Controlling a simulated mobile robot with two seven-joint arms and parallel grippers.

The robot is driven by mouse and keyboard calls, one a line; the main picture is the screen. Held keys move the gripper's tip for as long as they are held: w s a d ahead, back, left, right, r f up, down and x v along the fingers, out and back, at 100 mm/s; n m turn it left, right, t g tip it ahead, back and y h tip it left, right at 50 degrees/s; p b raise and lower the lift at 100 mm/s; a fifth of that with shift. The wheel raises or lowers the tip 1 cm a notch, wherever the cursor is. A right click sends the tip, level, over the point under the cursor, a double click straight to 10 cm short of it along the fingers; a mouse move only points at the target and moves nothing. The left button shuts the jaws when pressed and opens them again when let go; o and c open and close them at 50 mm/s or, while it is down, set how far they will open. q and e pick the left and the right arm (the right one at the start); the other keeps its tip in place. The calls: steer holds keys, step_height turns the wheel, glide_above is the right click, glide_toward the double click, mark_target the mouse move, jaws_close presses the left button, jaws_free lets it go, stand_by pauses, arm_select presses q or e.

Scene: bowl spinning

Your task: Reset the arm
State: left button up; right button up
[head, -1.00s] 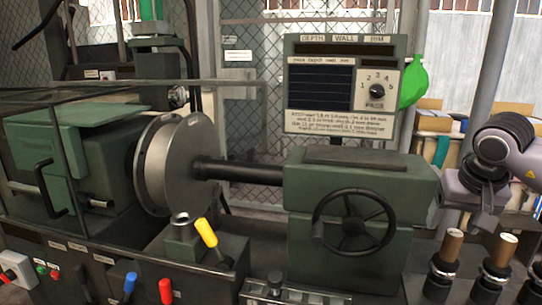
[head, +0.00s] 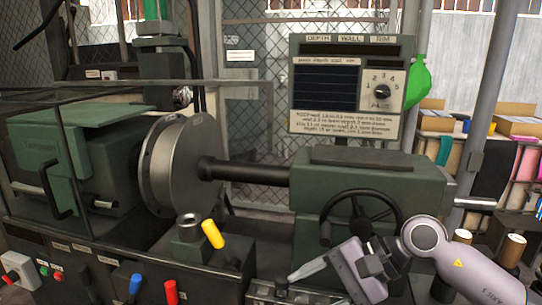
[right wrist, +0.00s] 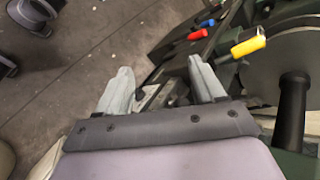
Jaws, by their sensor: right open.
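My right arm reaches in from the lower right in the head view. Its gripper (head: 296,276) is low in front of the green tailstock (head: 420,185) and its black handwheel (head: 360,225), with a pale finger pointing left. In the right wrist view the two pale fingers of the gripper (right wrist: 160,72) are apart, with nothing held between them. A lathe with a round metal faceplate (head: 190,165) stands left of the tailstock. My left gripper is in neither view.
A yellow-handled lever (head: 212,234) stands left of the gripper; it also shows in the right wrist view (right wrist: 249,46). Red (head: 170,292) and blue (head: 135,285) handles are further left. A gauge board (head: 345,85) stands behind the tailstock. Wooden-topped cylinders (head: 512,250) stand at right.

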steer(key=s+d+f+n+t, duration=0.1)
steer(key=d+f+n+t, duration=0.35)
steer(key=n, duration=0.55)
steer(key=s+d+f+n+t+h, duration=0.1)
steer(key=d+f+n+t, duration=0.3)
steer(key=n, duration=0.6)
steer(key=s+d+f+n+t, duration=0.1)
steer(key=d+f+n+t, duration=0.2)
steer(key=n+t, duration=0.55)
steer(key=s+d+f+m+g+h, duration=0.4)
steer(key=s+d+f+m, duration=0.1)
steer(key=s+f+m, duration=0.25)
steer(key=s+d+f+m+g+h, duration=0.4)
steer(key=s+d+f+m, duration=0.25)
steer(key=f, duration=0.25)
steer(key=a+m, duration=0.5)
steer(key=a, duration=0.6)
step_height(320, 180, up, 7)
steer(key=d+p, duration=0.1)
steer(key=p, duration=0.6)
steer(key=shift+w+t+y, duration=0.15)
steer(key=shift+t+y, duration=0.15)
steer(key=shift+t, duration=0.1)
